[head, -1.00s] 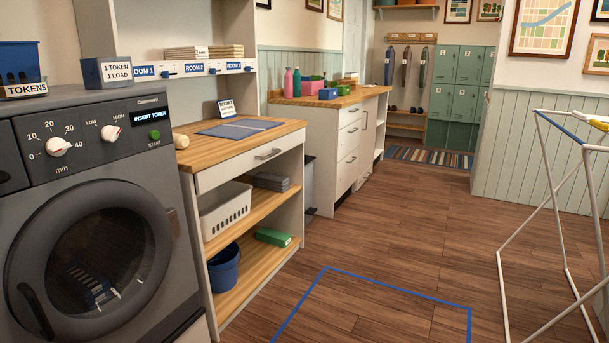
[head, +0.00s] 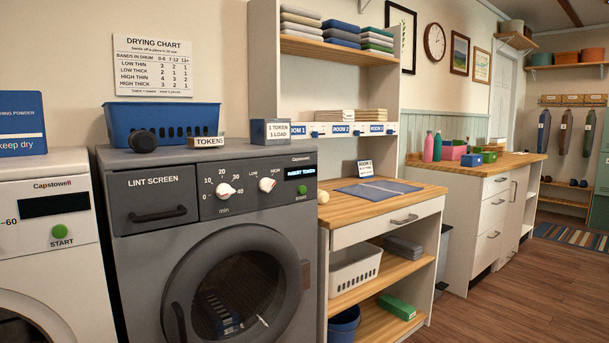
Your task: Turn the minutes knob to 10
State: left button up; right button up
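The minutes knob (head: 226,191) is a white dial with a red mark on the front panel of the dark grey dryer (head: 140,228). Its scale runs from 0 at the left over 10, 20 and 30 to 40 at the right, with "min" below. The mark is too small to read its exact setting. A similar white LOW/HIGH knob (head: 267,184) is to its right. The display (head: 300,173) reads "INSERT TOKEN", above a green START button (head: 302,190). Neither of my grippers is in view.
A white machine (head: 42,190) is at left. A wooden counter unit (head: 385,205) is at right. Floor (head: 490,300) is clear at lower right.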

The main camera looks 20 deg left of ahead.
aim_at(223, 190)
jog(key=u, duration=1.4)
